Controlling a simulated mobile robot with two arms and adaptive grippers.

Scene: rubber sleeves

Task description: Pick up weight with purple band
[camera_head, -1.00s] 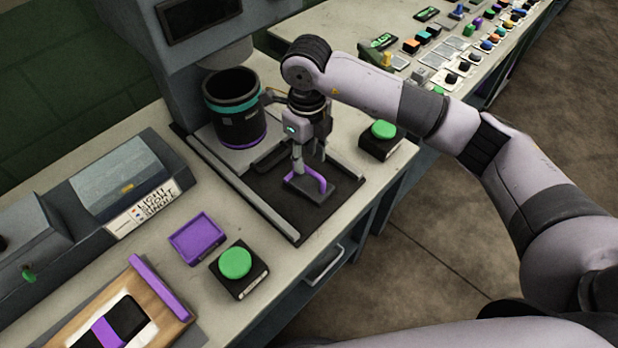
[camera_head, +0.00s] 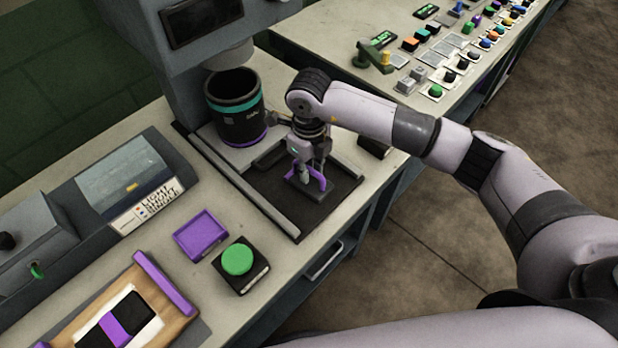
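The weight with the purple band (camera_head: 312,192) is a dark, flat block with a raised purple strip. It lies on the black tray (camera_head: 270,196) in front of the grey machine. My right gripper (camera_head: 308,174) points down right over it, with its fingers apart on either side of the purple strip. The fingers partly hide the strip, and I cannot tell whether they touch it. My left gripper is not in view.
A dark canister (camera_head: 236,115) with teal and purple bands stands behind my gripper. A green button (camera_head: 237,259), a purple tray (camera_head: 201,234) and a picture board (camera_head: 118,320) lie at the left front. A console (camera_head: 440,60) with colored buttons stands at the back right.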

